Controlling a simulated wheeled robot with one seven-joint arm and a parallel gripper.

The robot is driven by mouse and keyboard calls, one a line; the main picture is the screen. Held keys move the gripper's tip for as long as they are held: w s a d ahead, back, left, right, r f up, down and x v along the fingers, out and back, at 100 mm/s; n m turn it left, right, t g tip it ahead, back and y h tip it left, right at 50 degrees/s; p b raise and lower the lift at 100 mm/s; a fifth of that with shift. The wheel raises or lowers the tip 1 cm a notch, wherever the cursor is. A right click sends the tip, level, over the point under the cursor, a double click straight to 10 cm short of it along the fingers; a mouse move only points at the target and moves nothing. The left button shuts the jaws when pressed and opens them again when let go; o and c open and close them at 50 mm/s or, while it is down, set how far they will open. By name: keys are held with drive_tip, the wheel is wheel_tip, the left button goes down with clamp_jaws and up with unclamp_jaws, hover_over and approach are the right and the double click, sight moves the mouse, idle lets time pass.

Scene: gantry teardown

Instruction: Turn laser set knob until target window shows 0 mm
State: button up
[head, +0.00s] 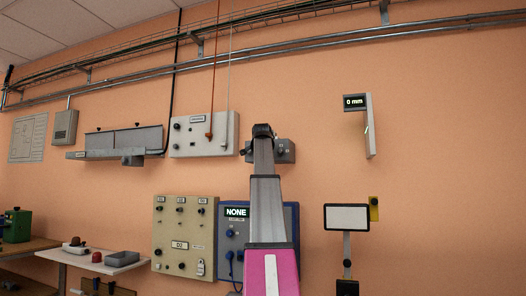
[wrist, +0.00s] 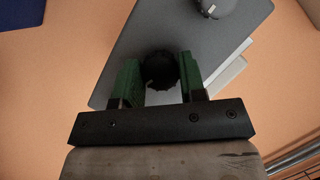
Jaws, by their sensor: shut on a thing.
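A round black knob (wrist: 160,70) sits on a grey box in the wrist view. My gripper (wrist: 159,78) is shut on it, with one green finger on each side. In the head view my gripper (head: 263,131) reaches the small grey box (head: 285,151) on the orange wall, and hides the held knob. A dark window (head: 354,102) to the right on the wall reads 0 mm. A second, grey rounded knob (wrist: 214,5) shows at the top edge of the wrist view.
A white panel (head: 218,147) with a red-brown plug is left of the box. Below are a beige panel (head: 184,283) and a blue panel (head: 291,222) reading NONE. A white plate (head: 370,130) juts from the wall under the window. A blank screen (head: 346,217) stands lower right.

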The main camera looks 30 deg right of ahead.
drive_tip(key=shift+m, duration=0.3)
idle(0.4)
drive_tip(key=o, duration=0.9)
drive_tip(key=v, duration=1)
drive_tip(key=shift+s+a, duration=0.15)
drive_tip(key=shift+s, duration=0.25)
drive_tip(key=shift+f, duration=0.1)
